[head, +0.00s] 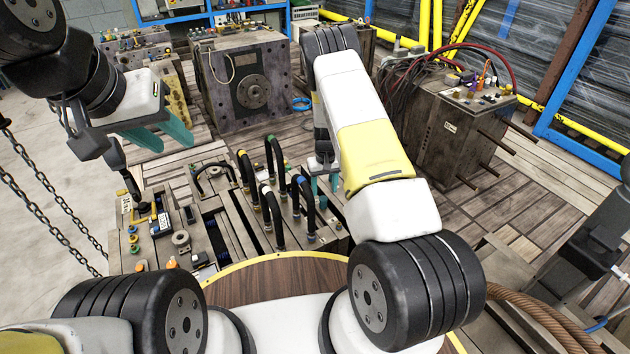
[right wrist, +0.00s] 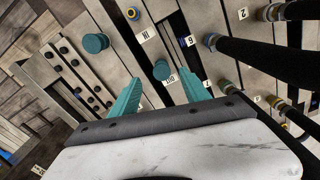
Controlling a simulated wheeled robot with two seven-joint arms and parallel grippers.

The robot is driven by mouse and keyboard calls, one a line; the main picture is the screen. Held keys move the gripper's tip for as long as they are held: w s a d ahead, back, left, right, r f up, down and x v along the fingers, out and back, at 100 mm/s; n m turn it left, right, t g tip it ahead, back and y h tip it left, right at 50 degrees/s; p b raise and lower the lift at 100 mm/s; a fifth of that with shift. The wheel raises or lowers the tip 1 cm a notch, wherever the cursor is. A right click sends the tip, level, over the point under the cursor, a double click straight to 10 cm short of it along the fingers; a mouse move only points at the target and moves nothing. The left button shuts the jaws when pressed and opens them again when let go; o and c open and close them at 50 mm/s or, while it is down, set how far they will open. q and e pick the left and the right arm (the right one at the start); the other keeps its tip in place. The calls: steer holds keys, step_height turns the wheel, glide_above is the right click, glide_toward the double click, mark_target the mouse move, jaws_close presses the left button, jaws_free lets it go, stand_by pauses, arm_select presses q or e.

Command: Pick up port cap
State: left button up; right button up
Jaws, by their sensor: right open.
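In the right wrist view a round teal cap (right wrist: 162,70) shows on the grey mould block, in line with the gap between my right fingertips. I cannot tell how far below the fingers it is. A second, larger teal cap (right wrist: 95,43) is to its upper left, outside the fingers. My right gripper (right wrist: 163,80) is open and empty, with one teal finger on each side of the nearer cap. In the head view the right gripper (head: 323,187) is over the right part of the mould block (head: 232,218), partly hidden by my arm. My left gripper (head: 173,146) is open and empty at upper left.
Several black hoses (head: 271,215) with coloured collars rise from the block just left of my right gripper. Large mould blocks (head: 250,88) stand behind, and another (head: 460,130) with protruding rods is at right. Chains (head: 45,205) hang at left. Planked floor between is partly clear.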

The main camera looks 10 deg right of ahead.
mark_target(324, 199)
step_height(324, 199, down, 6)
steer(key=shift+a+f, duration=0.1)
steer(key=shift+f, duration=0.1)
steer(key=shift+c, duration=0.2)
jaws_close()
